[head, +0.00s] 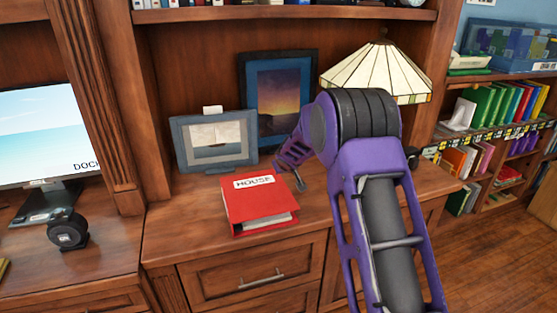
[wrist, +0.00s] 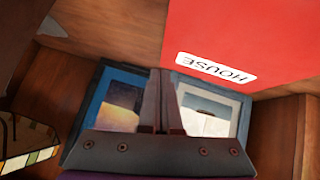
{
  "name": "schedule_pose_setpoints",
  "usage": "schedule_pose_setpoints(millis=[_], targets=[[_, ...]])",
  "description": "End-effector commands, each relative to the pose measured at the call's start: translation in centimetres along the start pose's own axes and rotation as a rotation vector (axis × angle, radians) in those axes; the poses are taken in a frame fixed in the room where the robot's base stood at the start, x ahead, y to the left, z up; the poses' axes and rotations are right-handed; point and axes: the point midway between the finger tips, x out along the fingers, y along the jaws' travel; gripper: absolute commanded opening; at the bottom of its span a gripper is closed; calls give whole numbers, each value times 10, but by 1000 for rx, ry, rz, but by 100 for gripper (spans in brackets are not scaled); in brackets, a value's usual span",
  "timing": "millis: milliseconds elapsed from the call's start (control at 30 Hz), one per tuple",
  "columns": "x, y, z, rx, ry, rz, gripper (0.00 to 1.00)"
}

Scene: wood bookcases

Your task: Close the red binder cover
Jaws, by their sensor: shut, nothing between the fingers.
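The red binder (head: 262,203) lies on the wooden desk, with a white HOUSE label near its far edge. Its cover lies down over the white pages, which show at the front edge; I cannot tell whether it is fully flat. In the wrist view the red cover (wrist: 240,30) fills the upper right, its label upside down. My gripper (wrist: 160,72) is shut and empty, its fingers together just left of the binder in that view. In the head view my gripper (head: 301,183) is by the binder's right far corner, partly hidden by my purple arm.
A small framed boat picture (head: 214,141) and a larger blue-framed sunset picture (head: 278,90) stand behind the binder. A stained-glass lamp (head: 375,72) is at the back right. A monitor (head: 40,135) and a black round object (head: 68,231) are at left.

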Motion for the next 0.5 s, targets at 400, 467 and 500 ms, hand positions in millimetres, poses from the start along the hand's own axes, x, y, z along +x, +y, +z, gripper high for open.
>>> schedule_pose_setpoints(millis=[400, 467, 500], targets=[[29, 1, 29, 88, -1, -91, 0], [32, 1, 32, 87, -1, -91, 0], [34, 1, 34, 87, -1, -91, 0]])
